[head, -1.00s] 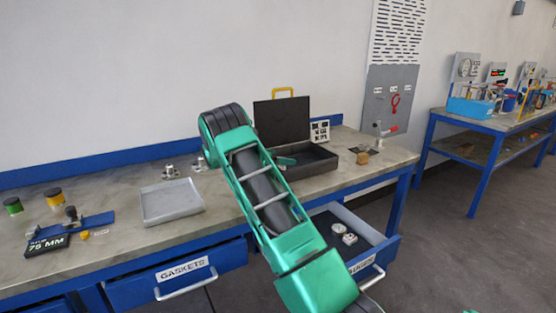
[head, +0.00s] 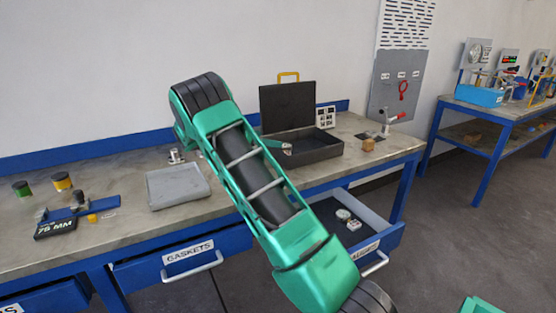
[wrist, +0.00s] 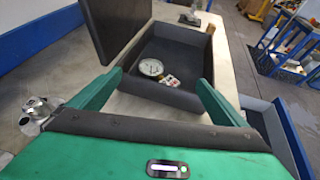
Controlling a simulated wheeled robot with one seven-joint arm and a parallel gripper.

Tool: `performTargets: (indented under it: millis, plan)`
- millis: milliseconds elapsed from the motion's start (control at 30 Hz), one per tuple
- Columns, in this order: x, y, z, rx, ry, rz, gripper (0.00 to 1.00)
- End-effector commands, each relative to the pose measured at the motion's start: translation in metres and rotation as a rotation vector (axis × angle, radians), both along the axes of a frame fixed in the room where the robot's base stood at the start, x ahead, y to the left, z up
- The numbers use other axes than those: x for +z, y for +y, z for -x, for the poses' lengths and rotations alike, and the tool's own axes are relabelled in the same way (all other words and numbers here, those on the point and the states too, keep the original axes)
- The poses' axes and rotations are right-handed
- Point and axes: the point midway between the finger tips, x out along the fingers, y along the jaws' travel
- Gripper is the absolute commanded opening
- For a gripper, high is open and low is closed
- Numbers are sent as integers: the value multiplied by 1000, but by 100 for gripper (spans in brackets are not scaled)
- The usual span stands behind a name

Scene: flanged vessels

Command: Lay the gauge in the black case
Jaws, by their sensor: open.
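The black case (head: 322,152) stands open on the workbench, its lid (head: 287,107) raised at the back. In the wrist view the case's tray (wrist: 200,60) lies ahead of my gripper. A round white-dialled gauge (wrist: 151,67) lies inside it, near the wall closest to me, dial up. A small white and red piece (wrist: 172,81) is beside or attached to it; I cannot tell which. My gripper (wrist: 160,79) is open, its green fingers apart on either side of the gauge in the picture, not visibly touching it. In the head view a fingertip (head: 286,147) shows at the case's left side.
An open drawer (head: 375,232) below holds a round item (head: 343,214) and a white item (head: 354,225). The raised lid (wrist: 110,25) stands close left.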

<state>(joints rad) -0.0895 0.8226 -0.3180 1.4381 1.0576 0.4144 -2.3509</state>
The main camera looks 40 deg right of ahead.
Motion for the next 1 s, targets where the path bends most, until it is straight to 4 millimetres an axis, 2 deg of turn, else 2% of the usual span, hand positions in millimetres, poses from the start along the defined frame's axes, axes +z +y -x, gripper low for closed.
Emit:
performTargets:
  millis: [167,333,467,767,1000]
  plan:
    - [15,-4,33,-91,-152,-93,97]
    - [27,0,88,-263,-390,-241,97]
    - [33,12,132,-412,-556,-350,97]
    - [39,63,242,-811,-874,-558,97]
    - [35,124,331,-1164,-1051,-666,97]
